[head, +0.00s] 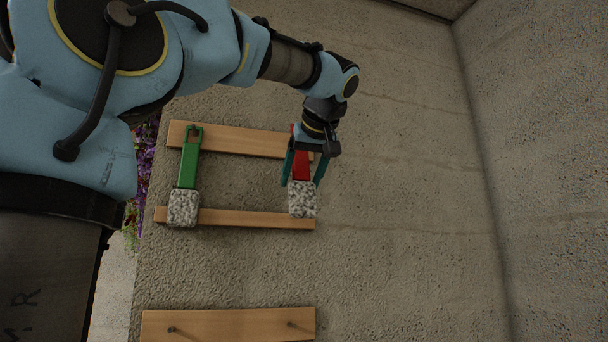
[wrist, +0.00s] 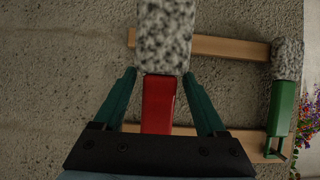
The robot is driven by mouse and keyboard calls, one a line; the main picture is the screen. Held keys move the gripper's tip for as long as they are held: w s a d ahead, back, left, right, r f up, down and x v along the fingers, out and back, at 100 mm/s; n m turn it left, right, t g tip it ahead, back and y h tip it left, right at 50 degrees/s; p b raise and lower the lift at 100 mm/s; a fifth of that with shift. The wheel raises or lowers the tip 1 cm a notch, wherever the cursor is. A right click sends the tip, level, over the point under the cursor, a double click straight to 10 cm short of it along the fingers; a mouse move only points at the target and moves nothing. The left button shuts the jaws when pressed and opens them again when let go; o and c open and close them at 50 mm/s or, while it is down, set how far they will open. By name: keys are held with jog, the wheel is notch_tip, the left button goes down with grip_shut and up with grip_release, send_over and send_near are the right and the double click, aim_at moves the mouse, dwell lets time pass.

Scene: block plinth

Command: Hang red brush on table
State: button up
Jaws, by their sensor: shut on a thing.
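The red brush (head: 300,168) has a red handle and a speckled grey-white head. It is at the right end of the upper two wooden boards, head downward in the head view. My gripper (head: 302,183) has its dark green fingers on either side of the brush and is shut on it. In the wrist view, the red handle (wrist: 158,105) lies between the fingers, with the speckled head just beyond the fingertips. The handle's far end is hidden by my gripper in the wrist view. I cannot tell whether the brush touches the boards. No table is clearly visible.
A green brush (head: 188,160) hangs at the left of the upper board (head: 240,140), its head over the middle board (head: 255,218). A lower board (head: 230,325) has two bare pegs. Rough grey walls are clear at right. Purple flowers (head: 146,165) show at left.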

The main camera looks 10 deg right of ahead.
jog(key=shift+w+a+f, duration=0.1)
jog(key=shift+w+a, duration=0.05)
jog(key=shift+w, duration=0.6)
jog(key=shift+w+a, duration=0.1)
jog(key=shift+w, duration=0.65)
jog(key=shift+w+f, duration=0.45)
jog(key=shift+w, duration=0.1)
jog(key=o, duration=1.5)
jog(key=shift+s, duration=0.1)
